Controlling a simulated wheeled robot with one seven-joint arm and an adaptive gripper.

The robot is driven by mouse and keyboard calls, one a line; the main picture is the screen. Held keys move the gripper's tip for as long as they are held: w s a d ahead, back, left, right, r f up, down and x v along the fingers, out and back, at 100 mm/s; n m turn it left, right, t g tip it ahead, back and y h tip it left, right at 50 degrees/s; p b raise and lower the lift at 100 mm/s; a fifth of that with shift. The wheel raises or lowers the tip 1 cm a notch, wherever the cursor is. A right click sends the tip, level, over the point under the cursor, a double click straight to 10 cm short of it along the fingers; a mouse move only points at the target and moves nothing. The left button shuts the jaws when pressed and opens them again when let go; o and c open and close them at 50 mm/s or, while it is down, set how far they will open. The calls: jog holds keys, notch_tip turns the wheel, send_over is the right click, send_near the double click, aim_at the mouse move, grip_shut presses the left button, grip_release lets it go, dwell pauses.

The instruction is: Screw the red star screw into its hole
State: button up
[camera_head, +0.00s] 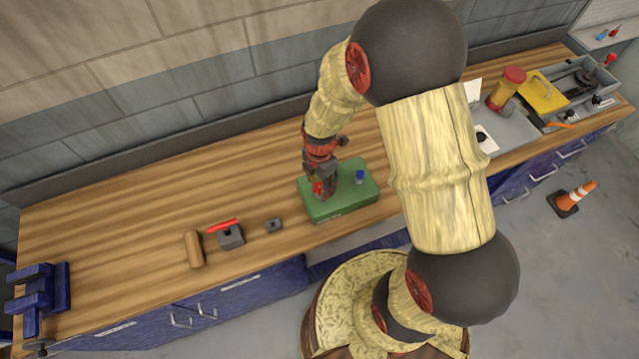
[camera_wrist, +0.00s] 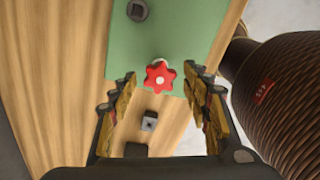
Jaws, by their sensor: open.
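The red star screw (camera_wrist: 160,77) shows in the wrist view between my gripper's fingers, over the near edge of the green block (camera_wrist: 185,40). A small pale part shows just behind its head. In the head view the red head (camera_head: 317,187) is at the left end of the green block (camera_head: 342,209), partly hidden by my gripper (camera_head: 323,196). My gripper also shows in the wrist view (camera_wrist: 161,73); its fingers are apart, one on each side of the star head, with gaps. I cannot tell how deep the screw sits; its hole is hidden.
A blue-topped piece (camera_head: 360,177) stands on the block. A dark grey fitting (camera_wrist: 138,10) shows on it too. Left are a small dark block (camera_head: 274,225), a red-handled tool (camera_head: 229,233) and a wooden cylinder (camera_head: 194,249). Bare wooden table (camera_head: 110,215) lies behind them.

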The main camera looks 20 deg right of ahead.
notch_tip(320, 180, up, 6)
jog(key=p, duration=0.4)
jog(key=shift+r, duration=0.1)
dwell(0.5)
